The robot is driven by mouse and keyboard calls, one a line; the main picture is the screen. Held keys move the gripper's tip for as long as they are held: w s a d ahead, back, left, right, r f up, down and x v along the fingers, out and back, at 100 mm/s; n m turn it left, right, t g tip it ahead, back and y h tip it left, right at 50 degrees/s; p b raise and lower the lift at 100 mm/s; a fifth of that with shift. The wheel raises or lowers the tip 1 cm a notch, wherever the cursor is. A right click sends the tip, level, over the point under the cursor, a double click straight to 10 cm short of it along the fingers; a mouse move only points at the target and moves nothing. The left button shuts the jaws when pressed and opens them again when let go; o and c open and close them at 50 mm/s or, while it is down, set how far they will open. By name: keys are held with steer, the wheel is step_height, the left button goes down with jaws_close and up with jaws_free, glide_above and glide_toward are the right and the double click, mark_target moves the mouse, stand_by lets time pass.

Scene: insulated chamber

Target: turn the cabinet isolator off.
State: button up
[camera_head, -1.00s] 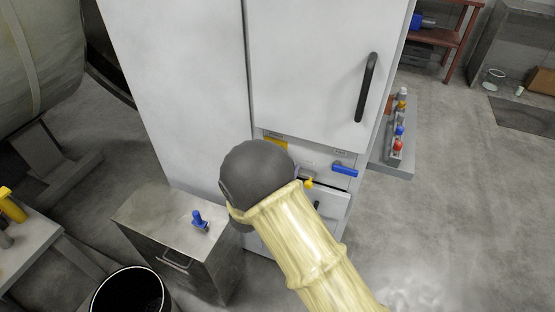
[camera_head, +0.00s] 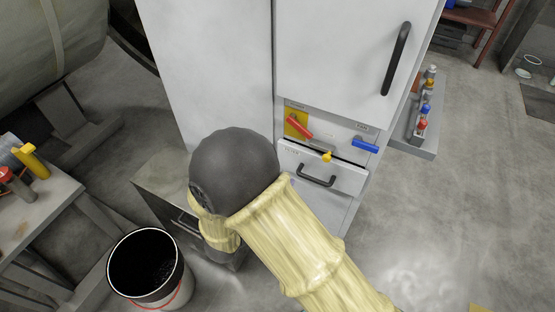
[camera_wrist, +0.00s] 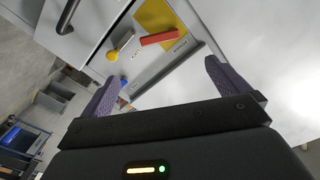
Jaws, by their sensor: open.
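The cabinet (camera_head: 215,75) is tall and white. On its front strip a red handle (camera_head: 299,127) sits tilted on a yellow plate (camera_head: 291,118); it looks like the isolator. In the head view my gripper is hidden behind my dark wrist joint and arm.
Right of the red handle are a yellow knob (camera_head: 327,156) and a blue handle (camera_head: 365,146). Below is a drawer with a black handle (camera_head: 316,181). A low metal cabinet (camera_head: 160,180), bucket (camera_head: 150,291) and workbench (camera_head: 40,215) stand left.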

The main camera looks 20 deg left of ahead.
steer(key=shift+s, duration=0.3)
